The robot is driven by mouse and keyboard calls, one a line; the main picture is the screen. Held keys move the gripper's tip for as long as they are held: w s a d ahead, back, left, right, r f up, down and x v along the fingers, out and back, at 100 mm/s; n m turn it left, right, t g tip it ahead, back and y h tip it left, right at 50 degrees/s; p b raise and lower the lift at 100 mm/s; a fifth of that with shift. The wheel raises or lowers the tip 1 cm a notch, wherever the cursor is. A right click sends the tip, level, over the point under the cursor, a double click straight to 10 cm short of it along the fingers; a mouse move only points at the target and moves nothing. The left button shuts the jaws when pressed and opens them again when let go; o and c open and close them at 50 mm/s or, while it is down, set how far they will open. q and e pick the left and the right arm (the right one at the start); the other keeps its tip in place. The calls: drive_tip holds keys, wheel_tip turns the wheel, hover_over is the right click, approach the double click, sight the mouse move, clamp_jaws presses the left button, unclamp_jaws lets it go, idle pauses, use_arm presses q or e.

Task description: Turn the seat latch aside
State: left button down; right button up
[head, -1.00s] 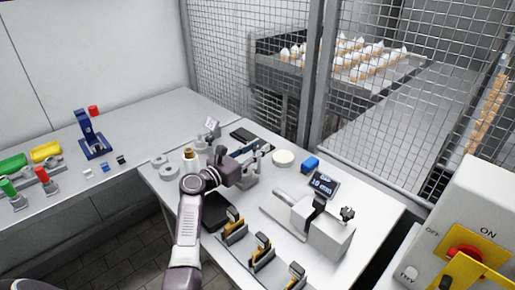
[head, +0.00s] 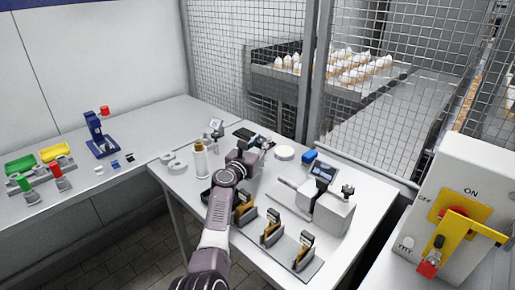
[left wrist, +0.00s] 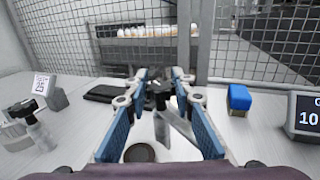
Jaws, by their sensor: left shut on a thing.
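My left gripper (head: 262,144) reaches over the back part of the white table, its body covering most of the grey fixture beneath it. In the left wrist view its blue-padded fingers (left wrist: 160,88) stand on both sides of a small dark latch piece (left wrist: 160,99), and are shut on it. A grey metal bar (left wrist: 180,125) slants away below the latch, between the fingers. A dark round opening (left wrist: 140,153) shows near the palm. The latch itself is too small to make out in the head view. My right gripper is not in view.
A pale round disc (head: 284,153) and a blue block (head: 309,156) lie right of the gripper. A grey machine with a display (head: 323,172) stands farther right. Several black-and-yellow pieces (head: 271,229) stand on the front tray. A wire mesh fence (head: 250,80) closes the back.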

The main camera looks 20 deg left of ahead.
sight(259, 143)
use_arm(q)
drive_tip(key=c, duration=1.8)
unclamp_jaws()
drive_tip(key=shift+c, duration=0.2)
drive_tip(key=shift+o, duration=1.1)
drive_tip(key=shift+s, duration=0.1)
drive_tip(key=shift+s+a, duration=0.15)
drive_tip(key=shift+s, duration=1.7)
drive_tip(key=shift+s+a, duration=0.15)
drive_tip(key=shift+s, duration=1.7)
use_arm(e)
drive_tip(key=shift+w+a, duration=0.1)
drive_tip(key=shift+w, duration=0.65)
